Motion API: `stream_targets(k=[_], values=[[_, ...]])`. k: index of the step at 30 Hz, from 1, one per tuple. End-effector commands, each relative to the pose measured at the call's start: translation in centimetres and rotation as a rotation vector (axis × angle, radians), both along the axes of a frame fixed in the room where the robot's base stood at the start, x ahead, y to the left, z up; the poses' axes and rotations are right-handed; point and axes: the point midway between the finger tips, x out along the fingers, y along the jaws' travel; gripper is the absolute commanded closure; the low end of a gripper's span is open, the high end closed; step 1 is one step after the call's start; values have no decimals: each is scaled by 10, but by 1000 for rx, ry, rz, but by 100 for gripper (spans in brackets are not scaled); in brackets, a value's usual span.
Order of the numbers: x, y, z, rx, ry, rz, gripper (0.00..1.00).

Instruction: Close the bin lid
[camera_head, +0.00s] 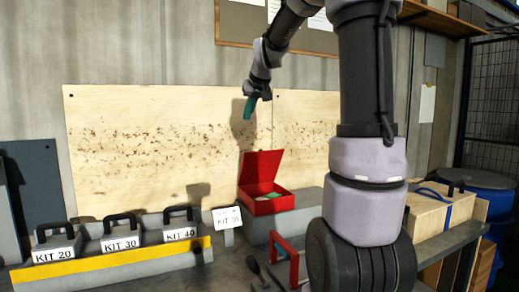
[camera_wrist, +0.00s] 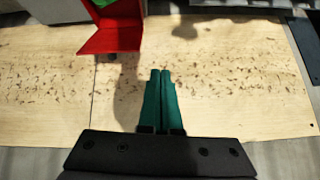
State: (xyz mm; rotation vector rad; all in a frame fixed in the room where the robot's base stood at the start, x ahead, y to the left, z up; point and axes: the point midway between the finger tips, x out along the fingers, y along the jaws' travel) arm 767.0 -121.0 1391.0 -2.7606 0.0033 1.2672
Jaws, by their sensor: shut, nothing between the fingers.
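The red bin (camera_head: 272,206) stands on a grey ledge against the wall in the head view. Its lid (camera_head: 262,166) is open and tilted up at the back, with something green and white inside. In the wrist view the red lid (camera_wrist: 112,40) shows at the upper left, with the bin only partly in frame. My gripper (camera_head: 248,119) has teal fingers pointing down and is above the lid, apart from it, in front of the wooden panel. In the wrist view my gripper (camera_wrist: 160,73) has both fingers together and empty, to the right of the lid.
Several grey kit cases with black handles, such as KIT 30 (camera_head: 122,243), stand left behind a yellow strip (camera_head: 110,250). A KIT 35 sign (camera_head: 227,217) stands beside the bin. A red-handled frame (camera_head: 285,258) is in front. A wooden box (camera_head: 430,212) is at right.

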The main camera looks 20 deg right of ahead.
Motion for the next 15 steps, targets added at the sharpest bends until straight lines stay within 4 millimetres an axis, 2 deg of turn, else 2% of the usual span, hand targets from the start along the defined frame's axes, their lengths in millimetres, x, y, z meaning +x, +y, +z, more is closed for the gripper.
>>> stream_targets(k=[1,3,9,12,15], values=[[29,-14,-7,-11,-5,9,100],[66,-31,-14,-29,-21,28,100],[158,-90,-46,-68,-75,64,100],[189,-116,-62,-79,-100,70,100],[208,-136,-73,-88,-118,72,100]])
